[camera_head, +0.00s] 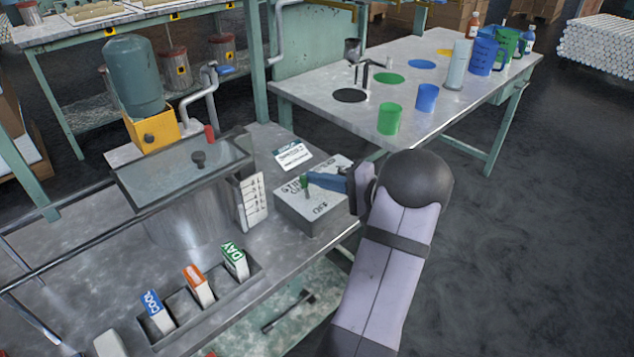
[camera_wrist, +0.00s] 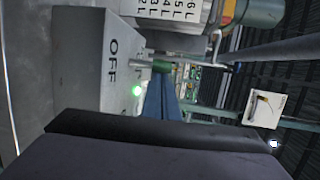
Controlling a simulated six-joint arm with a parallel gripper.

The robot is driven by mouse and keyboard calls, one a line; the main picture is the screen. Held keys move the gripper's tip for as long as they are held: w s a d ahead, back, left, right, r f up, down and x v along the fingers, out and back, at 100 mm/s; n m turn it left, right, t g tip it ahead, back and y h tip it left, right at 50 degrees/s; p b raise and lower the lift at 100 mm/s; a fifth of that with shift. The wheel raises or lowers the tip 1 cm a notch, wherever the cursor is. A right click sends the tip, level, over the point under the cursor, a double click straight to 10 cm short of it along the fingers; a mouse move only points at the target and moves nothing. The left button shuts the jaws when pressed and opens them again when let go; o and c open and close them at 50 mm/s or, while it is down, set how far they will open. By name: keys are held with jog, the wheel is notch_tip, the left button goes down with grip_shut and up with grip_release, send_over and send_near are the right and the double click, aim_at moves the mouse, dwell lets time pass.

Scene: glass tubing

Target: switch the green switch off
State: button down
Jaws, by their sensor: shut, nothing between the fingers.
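The green switch (camera_head: 304,182) is on a grey box (camera_head: 298,215) on the near bench. In the wrist view its green knob (camera_wrist: 162,66) sits on a short stalk. A green light (camera_wrist: 136,90) glows close to it, and the word OFF shows on the box face (camera_wrist: 110,70). My gripper (camera_head: 322,181) has blue fingers that are shut and empty. Their tips are right at the switch knob, and I cannot tell if they touch. The wrist view also shows the shut fingers (camera_wrist: 160,98). The switch's exact lean is unclear.
A metal tank (camera_head: 190,190) and a numbered white panel (camera_head: 251,202) stand left of the box. A card (camera_head: 292,156) lies behind it. A tray (camera_head: 180,318) holds labelled blocks in front. Green (camera_head: 390,119) and blue (camera_head: 427,98) cups stand on the far table.

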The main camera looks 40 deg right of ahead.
jog(key=shift+s+f+b, duration=0.1)
jog(key=shift+f+b, duration=0.05)
jog(key=shift+b, duration=0.25)
jog(key=shift+s+f+t+b, duration=0.25)
jog(key=shift+t+b, duration=0.45)
jog(key=shift+b, duration=0.45)
jog(key=shift+s+r+b, duration=0.1)
jog(key=shift+s+b, duration=0.35)
jog(key=shift+b, duration=0.5)
jog(key=shift+s+a, duration=0.1)
jog(key=shift+s, duration=0.1)
jog(key=shift+w+d+b, duration=0.3)
jog(key=shift+d+b, duration=0.05)
jog(key=shift+d, duration=0.05)
jog(key=shift+w+d, duration=0.4)
jog(key=shift+d, duration=0.25)
jog(key=shift+w+d, duration=0.4)
jog(key=shift+d, duration=0.2)
jog(key=shift+s+d, duration=0.4)
jog(key=shift+s, duration=0.15)
jog(key=v, duration=0.8)
jog(key=shift+s+f, duration=0.25)
jog(key=shift+s, duration=0.15)
